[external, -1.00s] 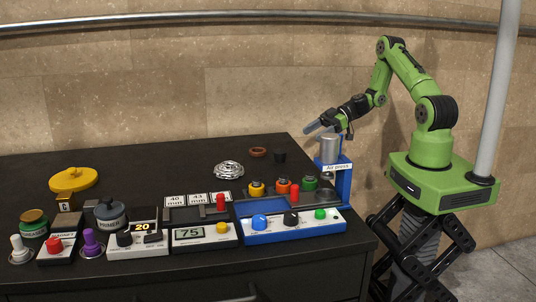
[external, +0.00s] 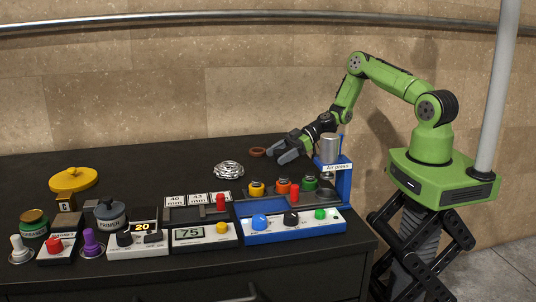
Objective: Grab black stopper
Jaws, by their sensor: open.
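The small black stopper is not clearly visible in the external view. My gripper (external: 277,156) covers the spot at the back of the dark table where a small black cylinder stood. My gripper is low over the table there, pointing left and down, with its two grey fingers apart. I cannot tell whether the stopper is between the fingers or behind them.
A brown ring (external: 257,152) lies just left of my fingers. The blue air press (external: 345,181) with its metal cylinder (external: 330,146) stands close on the right. A crumpled silver piece (external: 228,170) and yellow, orange and green pots (external: 283,186) are in front.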

